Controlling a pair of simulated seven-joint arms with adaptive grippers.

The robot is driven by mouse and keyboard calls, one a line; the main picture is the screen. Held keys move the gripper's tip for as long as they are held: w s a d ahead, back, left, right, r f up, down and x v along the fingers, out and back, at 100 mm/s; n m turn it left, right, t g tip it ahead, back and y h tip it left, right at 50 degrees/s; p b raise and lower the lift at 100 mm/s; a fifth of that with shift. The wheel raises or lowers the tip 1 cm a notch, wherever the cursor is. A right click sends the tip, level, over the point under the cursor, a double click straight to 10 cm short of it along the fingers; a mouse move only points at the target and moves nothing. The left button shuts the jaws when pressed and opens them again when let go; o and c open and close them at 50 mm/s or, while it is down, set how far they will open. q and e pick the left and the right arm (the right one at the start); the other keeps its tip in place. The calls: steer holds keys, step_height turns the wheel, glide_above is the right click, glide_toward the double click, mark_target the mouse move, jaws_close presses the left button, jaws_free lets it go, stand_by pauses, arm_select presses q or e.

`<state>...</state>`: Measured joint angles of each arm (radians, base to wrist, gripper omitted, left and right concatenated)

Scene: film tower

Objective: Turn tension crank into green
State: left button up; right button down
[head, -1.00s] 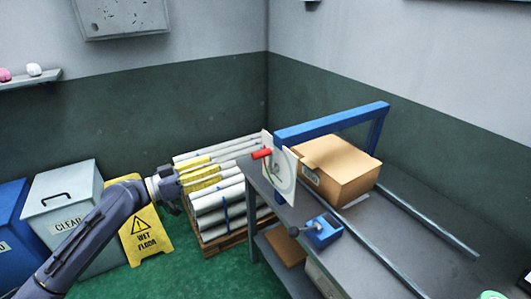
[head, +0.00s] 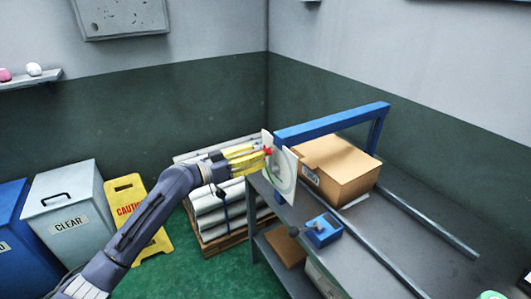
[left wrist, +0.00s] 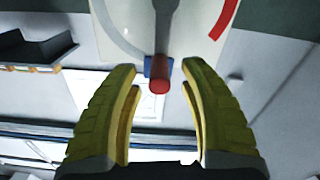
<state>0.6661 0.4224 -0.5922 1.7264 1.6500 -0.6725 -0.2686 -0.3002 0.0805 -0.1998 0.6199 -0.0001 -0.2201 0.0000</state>
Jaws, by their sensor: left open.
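The tension crank has a red handle (head: 267,150) on a white dial plate (head: 284,178), fixed to the near end of the blue frame (head: 330,124). In the left wrist view the red handle (left wrist: 159,76) points toward me, with a blue piece behind it. The white dial (left wrist: 165,30) carries a grey arc and a red arc; no green shows there. My left gripper (head: 264,154) has yellow fingers and is open at the handle. In the left wrist view its fingertips (left wrist: 163,68) lie on either side of the handle, with gaps between. My right gripper is not in view.
A cardboard box (head: 338,170) stands on the grey bench (head: 400,250) behind the dial. A small blue device (head: 322,231) sits near the bench's front edge. White rolls (head: 215,212) lie on a pallet below my left arm. A yellow floor sign (head: 128,205) and bins stand left.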

mark_target(270, 150)
arm_select(q)
steer(key=shift+x, duration=1.9)
steer(key=shift+c, duration=0.3)
jaws_close()
